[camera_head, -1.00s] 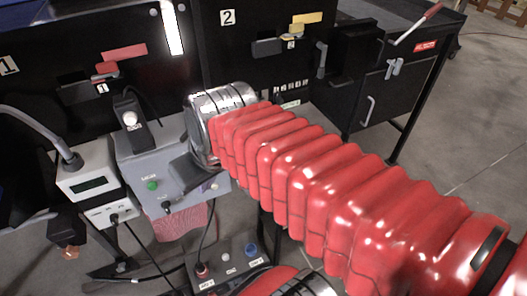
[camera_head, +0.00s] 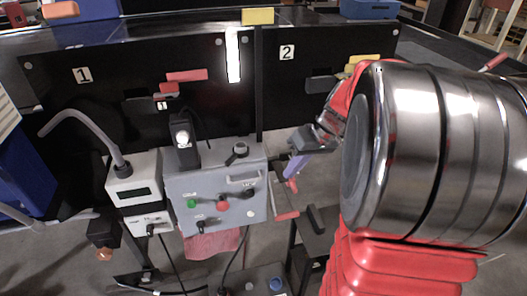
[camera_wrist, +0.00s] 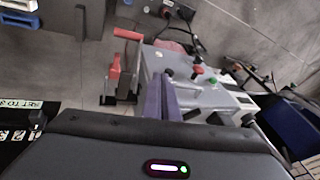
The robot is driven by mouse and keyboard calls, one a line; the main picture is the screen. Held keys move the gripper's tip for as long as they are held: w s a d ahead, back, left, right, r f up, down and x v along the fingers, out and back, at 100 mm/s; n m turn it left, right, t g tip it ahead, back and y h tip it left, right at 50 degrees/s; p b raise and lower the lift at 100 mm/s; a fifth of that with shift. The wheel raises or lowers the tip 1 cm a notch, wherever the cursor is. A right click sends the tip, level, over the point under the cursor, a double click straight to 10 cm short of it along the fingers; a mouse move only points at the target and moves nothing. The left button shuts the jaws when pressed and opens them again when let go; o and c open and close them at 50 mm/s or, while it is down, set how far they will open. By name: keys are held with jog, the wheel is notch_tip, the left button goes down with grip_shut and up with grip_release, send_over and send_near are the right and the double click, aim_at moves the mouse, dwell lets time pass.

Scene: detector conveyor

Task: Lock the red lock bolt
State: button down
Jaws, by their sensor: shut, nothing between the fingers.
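The red lock bolt, with a flat red bar (camera_head: 187,75) and a smaller red piece below it, is on the black panel marked 1. Whether it is locked cannot be told. My gripper (camera_head: 292,168) is in the head view, right of the grey control box and below and to the right of the bolt, well apart from it. Its purple fingers, also in the wrist view (camera_wrist: 161,98), are together and empty. The bolt is not recognisable in the wrist view.
The grey control box (camera_head: 225,202) carries green and red buttons. A white meter box (camera_head: 133,180) with a curved grey hose stands left of it. A red-handled bracket (camera_wrist: 115,65) is close to my fingers. A panel marked 2 (camera_head: 318,70) has a yellow bar.

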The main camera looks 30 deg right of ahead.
jog(key=m+t+y, duration=0.1)
jog(key=t, duration=0.1)
send_near(294, 189)
jog(key=s+d, duration=0.3)
jog(key=d, duration=0.5)
jog(key=shift+w+a+r, duration=0.1)
jog(key=shift+w+r, duration=0.05)
jog(key=shift+r, duration=0.2)
jog(key=w+a+f, duration=0.6)
jog(key=a+f, duration=0.1)
jog(key=f, duration=0.1)
jog(key=shift+a, duration=0.2)
jog(key=shift+w+a, duration=0.25)
jog(key=shift+a, duration=0.5)
jog(key=shift+w+a, duration=0.2)
jog(key=shift+a, duration=0.6)
